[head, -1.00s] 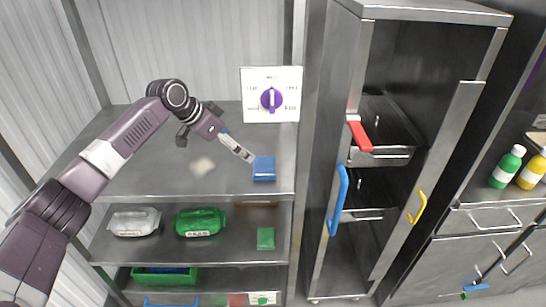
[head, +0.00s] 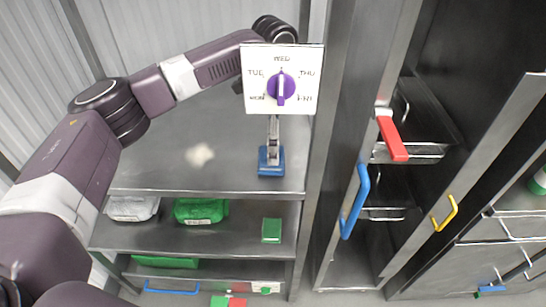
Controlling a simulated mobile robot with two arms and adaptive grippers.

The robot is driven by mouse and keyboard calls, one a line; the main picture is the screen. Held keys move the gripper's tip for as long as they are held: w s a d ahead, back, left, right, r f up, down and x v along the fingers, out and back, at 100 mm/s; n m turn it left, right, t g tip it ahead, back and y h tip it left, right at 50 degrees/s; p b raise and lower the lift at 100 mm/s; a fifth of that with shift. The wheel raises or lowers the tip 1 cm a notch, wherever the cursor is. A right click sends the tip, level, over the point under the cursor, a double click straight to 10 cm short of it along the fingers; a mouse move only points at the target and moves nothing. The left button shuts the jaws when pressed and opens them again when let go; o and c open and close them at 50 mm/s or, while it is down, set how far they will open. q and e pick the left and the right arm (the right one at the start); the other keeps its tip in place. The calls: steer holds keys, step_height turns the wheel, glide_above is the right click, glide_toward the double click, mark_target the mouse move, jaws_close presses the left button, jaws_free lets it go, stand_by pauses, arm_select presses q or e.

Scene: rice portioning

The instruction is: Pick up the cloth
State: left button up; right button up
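The folded blue cloth (head: 271,169) lies on the grey top shelf, near its front right part. My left arm comes in from the left and passes behind the white dial panel. The fingers of my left gripper (head: 272,156) point down below the panel, and their tips are at the cloth's upper part. The panel hides the upper part of this gripper. Whether the fingers are closed on the cloth cannot be made out. The cloth appears to rest on the shelf. My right gripper is not in view.
A pale smear (head: 199,155) is on the top shelf (head: 160,170). The dial panel (head: 262,62) has a purple knob. A small green block (head: 271,230) and a green packet (head: 201,211) are on the shelf below. A metal cabinet with a blue handle (head: 355,202) stands right.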

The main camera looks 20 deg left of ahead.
arm_select(q)
steer(key=f, duration=0.2)
steer(key=f+p, duration=0.1)
steer(key=f, duration=0.1)
steer(key=shift+s+a+f, duration=0.1)
steer(key=shift+s+f, duration=0.1)
steer(key=shift+f, duration=0.2)
steer(key=shift+c, duration=0.9)
steer(key=c, duration=0.9)
step_height(320, 180, up, 9)
steer(key=shift+f+b, duration=0.1)
steer(key=shift+b, duration=0.7)
steer(key=shift+c, duration=0.4)
steer(key=shift+r, duration=0.65)
